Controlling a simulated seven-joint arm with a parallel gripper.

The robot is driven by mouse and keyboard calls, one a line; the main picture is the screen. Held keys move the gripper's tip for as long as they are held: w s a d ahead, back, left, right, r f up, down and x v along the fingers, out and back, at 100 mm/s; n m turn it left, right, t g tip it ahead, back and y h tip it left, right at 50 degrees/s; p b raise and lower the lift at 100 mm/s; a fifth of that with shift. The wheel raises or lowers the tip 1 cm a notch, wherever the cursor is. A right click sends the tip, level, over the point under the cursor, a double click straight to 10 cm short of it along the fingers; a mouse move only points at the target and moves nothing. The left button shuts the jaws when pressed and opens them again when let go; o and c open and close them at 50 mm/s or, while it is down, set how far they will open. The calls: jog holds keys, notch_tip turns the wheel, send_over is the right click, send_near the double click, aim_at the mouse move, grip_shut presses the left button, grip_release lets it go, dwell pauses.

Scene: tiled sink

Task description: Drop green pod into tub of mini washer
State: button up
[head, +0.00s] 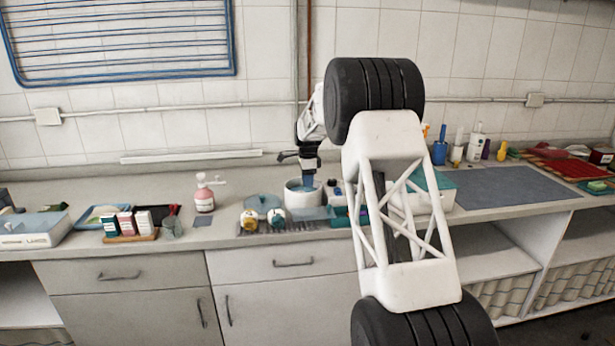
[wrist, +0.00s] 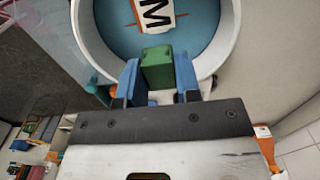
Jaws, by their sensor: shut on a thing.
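My gripper (wrist: 158,72) has blue fingers shut on the green pod (wrist: 158,66), a small block held between the tips in the wrist view. The pod is over the near inner side of the round white tub (wrist: 229,42), which has a blue floor. A white piece marked with a black M (wrist: 153,13) lies inside the tub, just beyond the pod. In the head view my gripper (head: 308,182) points down into the mouth of the white tub (head: 301,201). The pod cannot be made out there. I cannot tell how far the pod is above the tub floor.
A translucent blue lid (head: 263,203) lies left of the tub, with two small round containers in front. A pink pump bottle (head: 204,194) stands further left. A grey mat (head: 510,186) leaves clear space.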

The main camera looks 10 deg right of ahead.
jog(key=o, duration=1)
jog(key=shift+r, duration=3.85)
